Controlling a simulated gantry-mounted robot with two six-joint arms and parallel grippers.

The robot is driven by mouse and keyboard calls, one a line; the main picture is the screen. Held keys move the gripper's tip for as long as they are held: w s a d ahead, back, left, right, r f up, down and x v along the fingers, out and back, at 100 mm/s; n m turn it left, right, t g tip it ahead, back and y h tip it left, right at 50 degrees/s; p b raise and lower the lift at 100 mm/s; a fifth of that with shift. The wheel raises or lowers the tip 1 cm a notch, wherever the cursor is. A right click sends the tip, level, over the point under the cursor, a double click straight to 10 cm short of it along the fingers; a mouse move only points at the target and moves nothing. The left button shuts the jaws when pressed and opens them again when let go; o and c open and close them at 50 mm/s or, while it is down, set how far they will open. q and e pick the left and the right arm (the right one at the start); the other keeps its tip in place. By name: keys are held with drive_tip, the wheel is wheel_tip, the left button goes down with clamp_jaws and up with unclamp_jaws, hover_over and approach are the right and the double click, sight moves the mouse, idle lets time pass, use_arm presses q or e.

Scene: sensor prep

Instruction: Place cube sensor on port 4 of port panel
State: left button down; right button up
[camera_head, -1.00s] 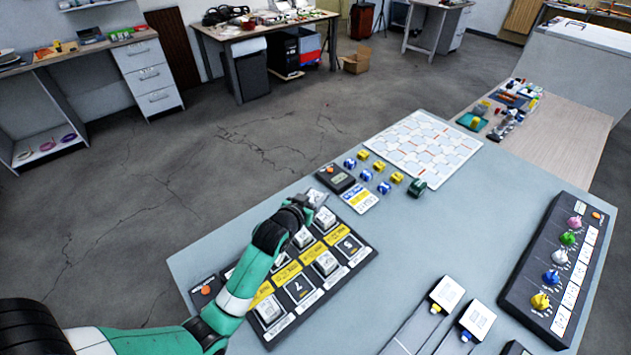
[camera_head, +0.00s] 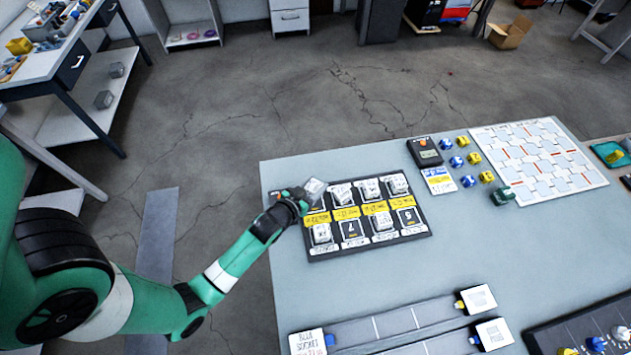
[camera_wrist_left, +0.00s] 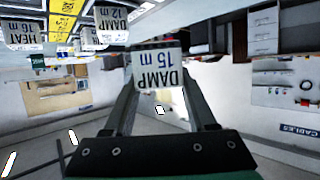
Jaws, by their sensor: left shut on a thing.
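My left gripper (camera_head: 303,196) is shut on a pale cube sensor (camera_head: 315,187). In the left wrist view the held cube (camera_wrist_left: 156,70) reads "DAMP 15 m" upside down between the fingers (camera_wrist_left: 160,95). It is over the left end of the dark port panel (camera_head: 345,213), by the far row. That row shows three white cubes, such as the nearest one (camera_head: 341,193). The near row has two cubes (camera_head: 322,232) (camera_head: 382,222) and two bare ports with digits. My right gripper is not in view.
A white patterned board (camera_head: 538,160) lies farther right. Rails (camera_head: 400,318) with white blocks lie at the front. The table between is clear.

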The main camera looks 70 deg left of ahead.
use_arm(q)
drive_tip(key=shift+f+b, duration=2.85)
drive_tip(key=shift+f, duration=0.3)
drive_tip(key=shift+f+b, duration=0.3)
drive_tip(key=shift+f, duration=0.1)
drive_tip(key=shift+c, duration=0.6)
unclamp_jaws()
drive_tip(key=p+v, duration=0.2)
drive_tip(key=v, duration=0.9)
drive_tip(key=shift+s+d+r, duration=0.15)
drive_tip(key=shift+s+d, duration=0.05)
